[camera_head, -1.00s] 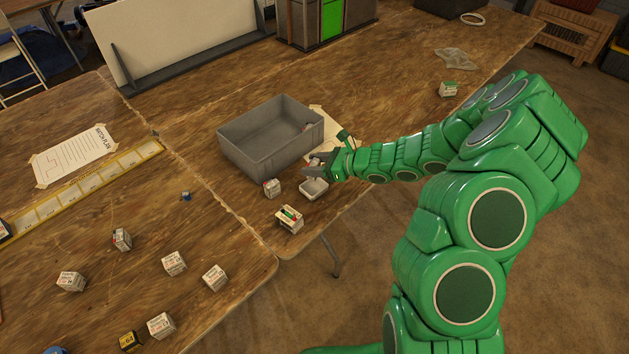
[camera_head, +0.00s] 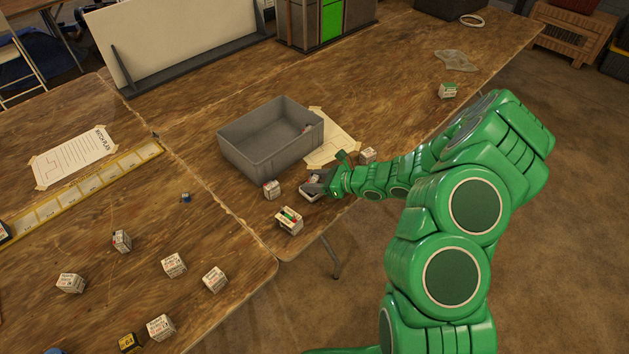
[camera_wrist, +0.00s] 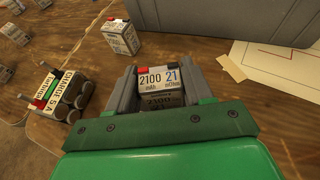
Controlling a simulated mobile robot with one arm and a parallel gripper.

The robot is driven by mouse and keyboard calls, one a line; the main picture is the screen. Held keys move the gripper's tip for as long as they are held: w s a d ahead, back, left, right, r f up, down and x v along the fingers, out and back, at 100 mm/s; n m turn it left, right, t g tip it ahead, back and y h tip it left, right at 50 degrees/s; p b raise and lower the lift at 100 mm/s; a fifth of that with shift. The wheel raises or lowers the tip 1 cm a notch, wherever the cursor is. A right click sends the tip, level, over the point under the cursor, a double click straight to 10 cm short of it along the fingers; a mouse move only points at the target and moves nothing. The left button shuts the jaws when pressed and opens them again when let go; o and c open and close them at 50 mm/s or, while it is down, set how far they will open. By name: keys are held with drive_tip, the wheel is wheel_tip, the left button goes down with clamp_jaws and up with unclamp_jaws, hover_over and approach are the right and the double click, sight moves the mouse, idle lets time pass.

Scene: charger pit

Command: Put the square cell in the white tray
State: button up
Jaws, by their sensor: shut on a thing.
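My gripper (camera_head: 316,184) is at the table's near edge, in front of the grey bin. In the wrist view its fingers (camera_wrist: 160,84) are shut on a square cell (camera_wrist: 158,78), a white block marked 2100 mAh and 21 mOhm. The cell's lower part is in shadow between the fingers. I cannot tell whether the cell touches the tray. In the wrist view I cannot make out the tray.
A grey bin (camera_head: 247,157) stands just behind. A loose cell (camera_head: 271,189) and a charger (camera_head: 290,220) are to the left; another cell (camera_head: 367,155) is behind my arm. Several cells lie on the left table. A taped paper (camera_head: 332,150) lies beside the bin.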

drive_tip(key=shift+f, duration=0.1)
drive_tip(key=o, duration=1.1)
drive_tip(key=shift+d, duration=0.15)
drive_tip(key=shift+v, duration=5.95)
